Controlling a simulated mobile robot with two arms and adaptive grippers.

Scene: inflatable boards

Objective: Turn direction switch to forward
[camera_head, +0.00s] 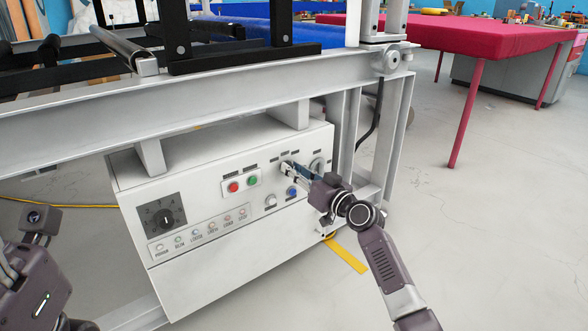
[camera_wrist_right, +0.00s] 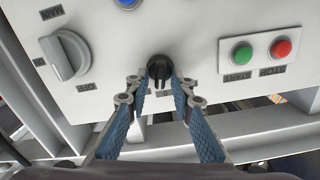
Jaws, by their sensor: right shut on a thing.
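The direction switch appears to be the small black rotary knob (camera_wrist_right: 159,68) on the white control panel (camera_head: 215,280); its label is too small to read. In the right wrist view its ridge runs roughly up and down the picture. My right gripper (camera_wrist_right: 160,82) has its two fingertips on either side of the knob, shut on it. In the head view my right gripper (camera_head: 287,168) reaches the panel's upper right and mostly hides the knob. My left arm shows at the lower left edge, with its gripper (camera_head: 8,270) only partly visible and away from the panel.
Red (camera_head: 233,187) and green (camera_head: 252,181) buttons sit left of the knob. A blue button (camera_head: 292,191) is below and a larger grey rotary switch (camera_head: 317,165) is right. A black dial (camera_head: 166,218) is further left. The metal frame beam (camera_head: 220,93) runs above the panel.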

